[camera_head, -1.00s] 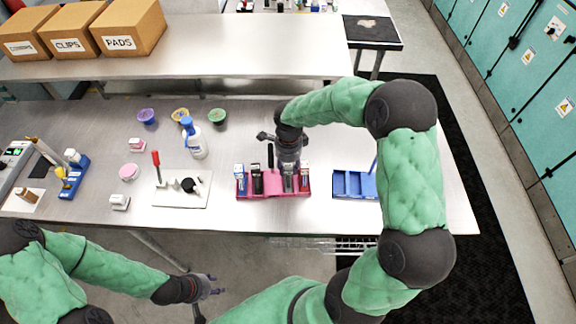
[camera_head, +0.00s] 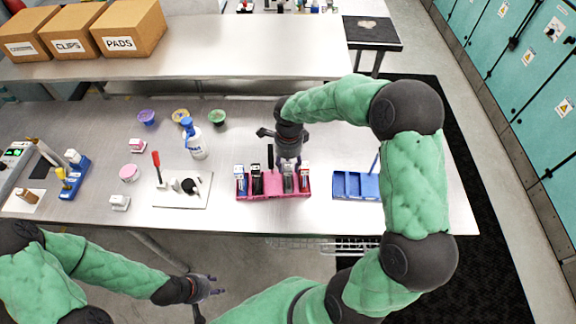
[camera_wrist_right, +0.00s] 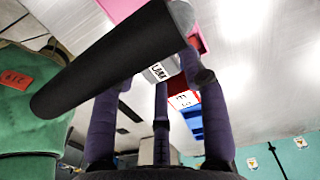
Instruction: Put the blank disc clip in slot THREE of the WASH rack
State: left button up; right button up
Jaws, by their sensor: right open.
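A pink rack (camera_head: 273,190) on the bench holds several clips in its slots. A grey clip (camera_head: 289,183) stands in its right half; in the right wrist view a grey clip (camera_wrist_right: 160,71) bears partly hidden lettering that seems to end in "LANK". My right gripper (camera_head: 289,160) is open just above this clip, its fingers spread around or beside its top; contact cannot be told. A blue rack (camera_head: 354,187) with empty compartments stands to the right; no WASH label is legible. My left gripper (camera_head: 212,286) is off the front edge, its opening too small to judge.
A black upright handle (camera_head: 270,156) rises at the pink rack and crosses the wrist view. A spray bottle (camera_head: 195,143), several bowls and a white board (camera_head: 181,200) with a red-handled tool lie to the left. Bare bench lies between the two racks.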

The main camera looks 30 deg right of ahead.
notch_tip(320, 180, up, 10)
jog(key=shift+p, duration=0.35)
